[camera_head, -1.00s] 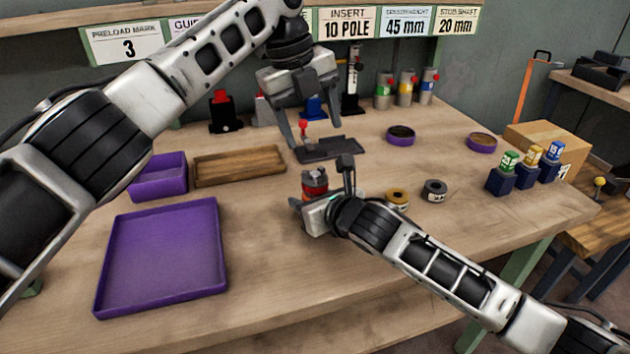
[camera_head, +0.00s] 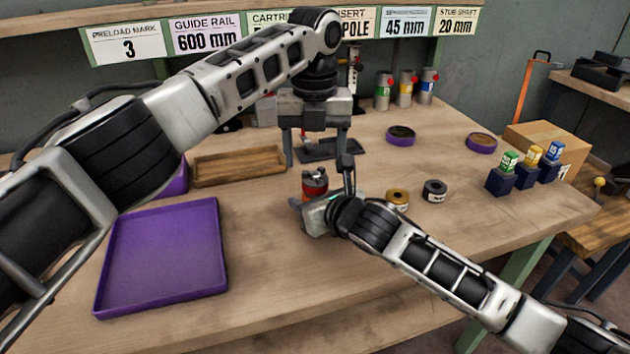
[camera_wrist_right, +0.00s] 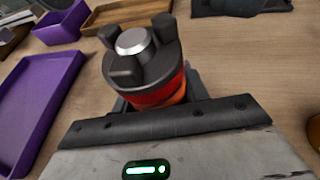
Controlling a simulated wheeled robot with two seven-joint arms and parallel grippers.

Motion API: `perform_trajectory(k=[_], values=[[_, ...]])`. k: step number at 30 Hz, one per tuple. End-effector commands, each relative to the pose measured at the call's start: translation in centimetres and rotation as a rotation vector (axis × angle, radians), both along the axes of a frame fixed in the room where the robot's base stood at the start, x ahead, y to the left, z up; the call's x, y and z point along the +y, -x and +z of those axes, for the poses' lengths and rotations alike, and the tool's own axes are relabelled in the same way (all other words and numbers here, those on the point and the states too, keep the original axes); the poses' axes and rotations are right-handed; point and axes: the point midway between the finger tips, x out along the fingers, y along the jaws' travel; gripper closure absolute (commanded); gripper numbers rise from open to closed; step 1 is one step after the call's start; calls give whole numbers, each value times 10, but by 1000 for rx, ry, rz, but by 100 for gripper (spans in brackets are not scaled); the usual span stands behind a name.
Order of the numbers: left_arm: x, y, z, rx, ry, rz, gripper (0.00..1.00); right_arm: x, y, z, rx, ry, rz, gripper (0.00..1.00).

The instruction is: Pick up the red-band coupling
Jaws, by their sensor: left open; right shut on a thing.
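The red-band coupling (camera_head: 313,184) is a dark, lugged cylinder with a red band, near the middle of the table in the head view. My right gripper (camera_head: 318,205) is shut on it from the near side. In the right wrist view the coupling (camera_wrist_right: 146,65) stands upright between the fingers, with a bright metal centre, dark lugs and a red-orange band; its lower part is hidden by my gripper. My left gripper (camera_head: 316,158) is open and empty, pointing down just above and behind the coupling, its fingers spread apart.
A large purple tray (camera_head: 165,303) lies at left, with a wooden tray (camera_head: 238,180) behind it. A tan ring (camera_head: 397,199) and a dark ring (camera_head: 434,191) lie right of my right gripper. A dark plate (camera_head: 335,154) lies behind. Coloured-top blocks (camera_head: 503,184) stand at right.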

Motion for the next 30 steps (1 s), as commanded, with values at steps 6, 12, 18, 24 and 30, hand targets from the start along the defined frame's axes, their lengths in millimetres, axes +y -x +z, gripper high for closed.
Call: perform_trajectory(k=[6,12,18,24,30], values=[[0,-1,-33,3,-1,0,33,0,0,0,0,-2,1,91],[0,-1,-40,1,1,0,33,0,0,0,0,-2,1,91],[0,-1,-40,2,1,1,56,0,0,0,0,-2,1,91],[0,-2,-39,0,1,0,89,0,0,0,0,-2,1,91],[-1,-2,-37,0,1,0,89,0,0,0,0,-2,1,91]])
